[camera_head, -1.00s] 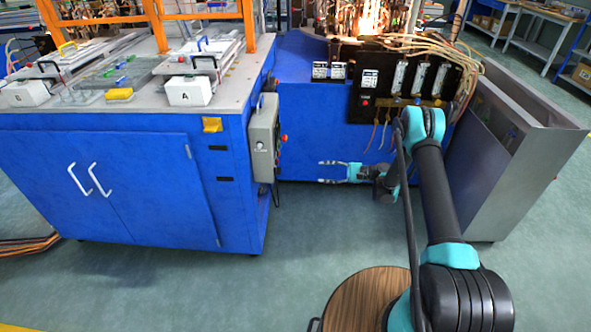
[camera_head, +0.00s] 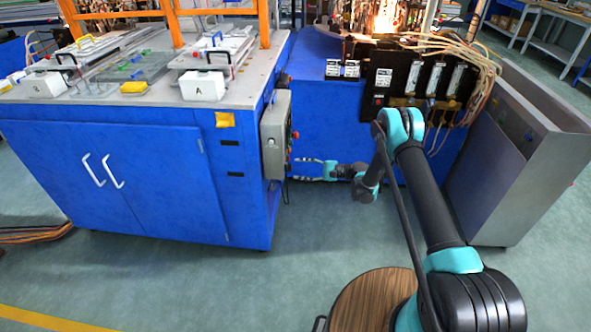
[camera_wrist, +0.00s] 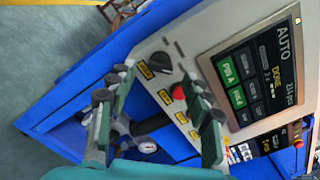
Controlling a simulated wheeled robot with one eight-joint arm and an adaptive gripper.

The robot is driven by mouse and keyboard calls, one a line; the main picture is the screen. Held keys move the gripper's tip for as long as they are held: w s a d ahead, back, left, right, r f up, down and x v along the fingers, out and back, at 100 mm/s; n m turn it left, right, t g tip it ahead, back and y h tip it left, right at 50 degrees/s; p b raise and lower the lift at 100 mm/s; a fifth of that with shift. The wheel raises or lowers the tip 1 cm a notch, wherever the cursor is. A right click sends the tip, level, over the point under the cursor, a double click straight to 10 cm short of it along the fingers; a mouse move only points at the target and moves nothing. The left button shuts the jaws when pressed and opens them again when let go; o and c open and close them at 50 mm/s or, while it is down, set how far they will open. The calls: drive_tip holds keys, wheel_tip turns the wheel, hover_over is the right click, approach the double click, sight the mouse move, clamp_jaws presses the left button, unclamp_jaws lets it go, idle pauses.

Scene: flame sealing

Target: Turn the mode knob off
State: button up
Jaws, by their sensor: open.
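The mode knob (camera_wrist: 160,62) is a black rotary knob on the grey control box in the wrist view, beside small yellow labels. Its set position is too small to read. A red button (camera_wrist: 178,93) sits below it. A screen (camera_wrist: 253,68) on the same face reads AUTO. My gripper (camera_wrist: 157,74) is open and empty, its two fingers reaching toward the panel on either side of the knob in the picture. Whether they touch it cannot be told. In the head view my gripper (camera_head: 297,169) points left, just right of the control box (camera_head: 275,136).
The control box hangs on the side of a blue cabinet (camera_head: 120,180) with trays on top. A blue machine (camera_head: 318,115) with gauges and hoses stands behind my arm. A grey metal bin (camera_head: 525,150) stands at the right. The floor in front is clear.

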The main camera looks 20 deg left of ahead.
sight(289, 168)
drive_tip(key=shift+x, duration=1.15)
drive_tip(key=shift+c, duration=0.6)
clamp_jaws()
